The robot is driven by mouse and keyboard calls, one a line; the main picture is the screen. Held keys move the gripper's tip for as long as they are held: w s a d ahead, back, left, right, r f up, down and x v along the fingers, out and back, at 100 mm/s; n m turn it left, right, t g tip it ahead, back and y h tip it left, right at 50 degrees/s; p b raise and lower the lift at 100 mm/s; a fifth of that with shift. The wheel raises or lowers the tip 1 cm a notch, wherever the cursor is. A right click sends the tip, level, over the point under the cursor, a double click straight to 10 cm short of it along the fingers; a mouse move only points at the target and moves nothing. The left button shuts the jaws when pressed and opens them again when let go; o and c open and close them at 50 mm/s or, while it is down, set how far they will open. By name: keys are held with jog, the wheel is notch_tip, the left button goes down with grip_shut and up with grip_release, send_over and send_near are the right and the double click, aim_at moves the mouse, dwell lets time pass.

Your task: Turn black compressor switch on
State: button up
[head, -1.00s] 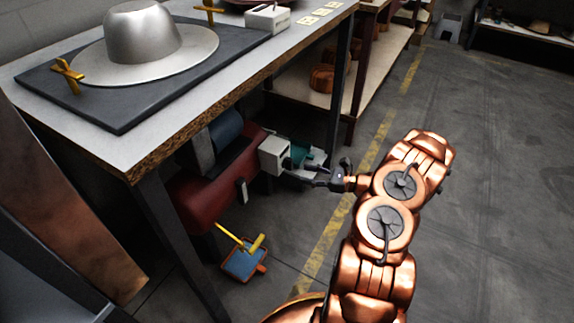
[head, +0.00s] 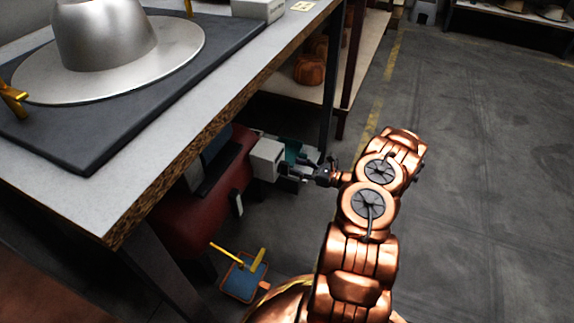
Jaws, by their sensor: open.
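The compressor is a red tank (head: 205,205) under the table, with a pale grey box (head: 267,158) at its far end. I cannot make out the black switch; it is too small or hidden by the box or my gripper. My gripper (head: 290,170) is open and empty. It points left, with its fingertips right beside the right side of the pale box. I cannot tell whether they touch it.
The table (head: 160,185) overhangs the compressor, and its leg (head: 333,90) stands behind my gripper. A silver hat form (head: 105,40) sits on a dark plate (head: 95,150) on top. A blue dustpan (head: 243,280) lies on the floor. Open floor (head: 490,180) is on the right.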

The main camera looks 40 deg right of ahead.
aim_at(288, 164)
jog(key=shift+b+x, duration=0.5)
jog(key=shift+x, duration=1.7)
jog(key=shift+s, duration=0.1)
grip_shut()
